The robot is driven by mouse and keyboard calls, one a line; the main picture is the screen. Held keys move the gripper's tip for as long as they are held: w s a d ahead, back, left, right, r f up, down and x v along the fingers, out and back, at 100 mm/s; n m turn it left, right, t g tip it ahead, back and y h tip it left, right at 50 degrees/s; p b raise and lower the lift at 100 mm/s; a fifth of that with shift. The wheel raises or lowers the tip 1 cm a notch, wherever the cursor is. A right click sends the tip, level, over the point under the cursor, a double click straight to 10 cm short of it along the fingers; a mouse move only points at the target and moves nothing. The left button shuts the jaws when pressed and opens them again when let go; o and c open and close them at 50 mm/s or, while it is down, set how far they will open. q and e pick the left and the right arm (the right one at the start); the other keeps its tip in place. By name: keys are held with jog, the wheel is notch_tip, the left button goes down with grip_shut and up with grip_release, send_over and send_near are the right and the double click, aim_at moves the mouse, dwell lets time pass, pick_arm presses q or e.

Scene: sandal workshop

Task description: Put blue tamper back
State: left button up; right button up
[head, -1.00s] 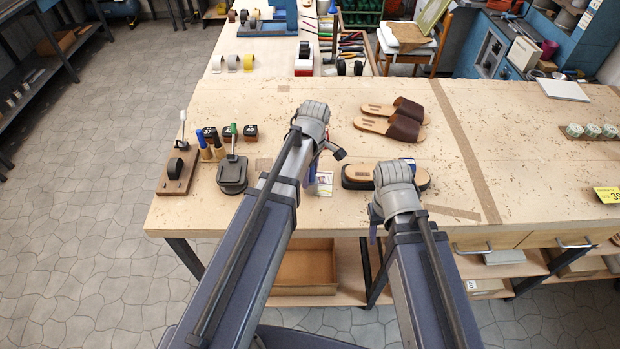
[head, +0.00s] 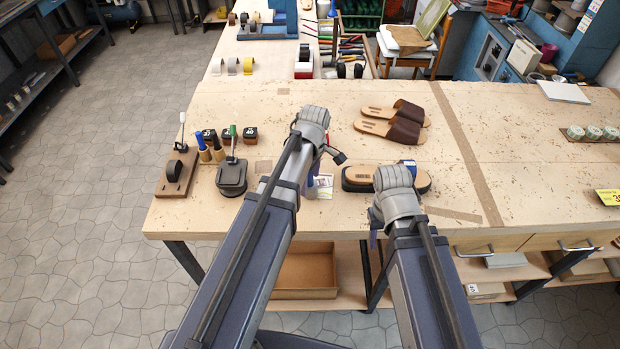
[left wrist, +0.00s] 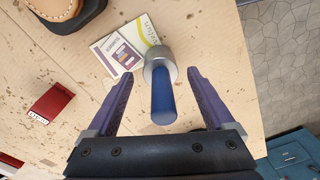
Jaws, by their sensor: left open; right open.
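The blue tamper (left wrist: 163,88) has a blue handle and a grey metal head.
A sole on a dark block (head: 357,178) lies between the grippers. Stamps (head: 250,133), a black holder (head: 232,178) and a wooden tape stand (head: 178,172) are at left. Brown sandals (head: 400,130) lie behind. A red box (left wrist: 48,103) lies near the tamper. The bench's right side is mostly clear.

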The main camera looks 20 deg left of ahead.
pick_arm(q)
jog(key=shift+r, duration=0.1)
jog(key=r+p, duration=1.3)
jog(key=shift+d, duration=0.3)
jog(key=s+d+m, duration=1)
jog(key=s+m, duration=0.4)
jog(key=m, duration=0.5)
jog(key=shift+s+m+y, duration=0.25)
jog(key=shift+m+y, duration=0.05)
notch_tip(320, 180, down, 16)
jog(key=b, duration=1.5)
jog(key=shift+r+b, duration=0.1)
jog(key=shift+b, duration=0.25)
